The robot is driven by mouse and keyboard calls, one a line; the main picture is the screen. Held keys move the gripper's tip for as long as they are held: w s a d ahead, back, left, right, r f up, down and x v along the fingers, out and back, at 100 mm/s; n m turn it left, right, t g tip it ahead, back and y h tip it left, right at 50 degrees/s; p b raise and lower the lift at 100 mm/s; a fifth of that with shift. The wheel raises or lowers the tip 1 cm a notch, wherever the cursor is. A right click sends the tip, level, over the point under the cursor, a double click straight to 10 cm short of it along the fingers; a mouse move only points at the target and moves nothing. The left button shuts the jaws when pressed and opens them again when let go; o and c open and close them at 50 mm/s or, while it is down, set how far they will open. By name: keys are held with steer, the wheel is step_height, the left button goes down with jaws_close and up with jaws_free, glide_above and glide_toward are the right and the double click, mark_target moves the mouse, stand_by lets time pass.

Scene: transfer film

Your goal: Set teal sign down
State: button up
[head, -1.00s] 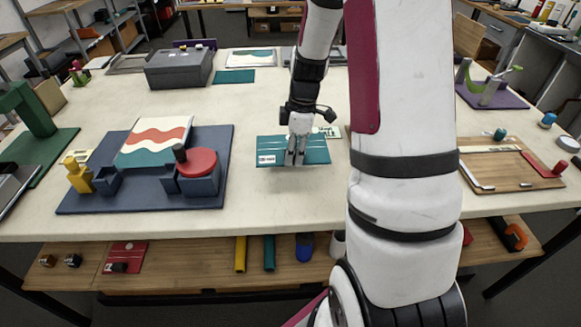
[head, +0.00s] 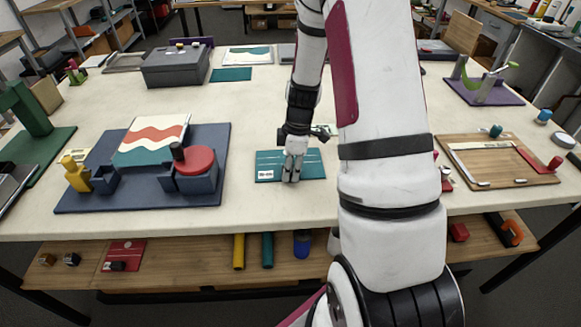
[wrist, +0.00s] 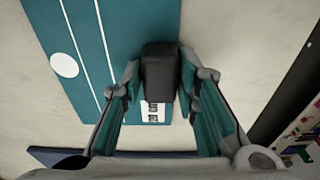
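The teal sign (head: 309,164) is a flat teal panel with white lines and a small white label, level at the front middle of the cream table. The head view does not settle whether it rests on the table or hovers just above. In the wrist view the sign (wrist: 100,75) shows a white disc and a black block-like grip (wrist: 159,72) near one edge. My gripper (head: 292,178) points down over the sign. Its fingertips (wrist: 160,75) lie on both sides of the black grip and appear closed on it.
A navy base (head: 130,196) with a wavy-striped panel and red disc stands left. A wooden board (head: 510,172) lies right, beyond my arm. A grey box (head: 175,68) and a teal mat (head: 231,75) are farther back. Bare table surrounds the sign.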

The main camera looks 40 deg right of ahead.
steer(key=shift+o, duration=0.8)
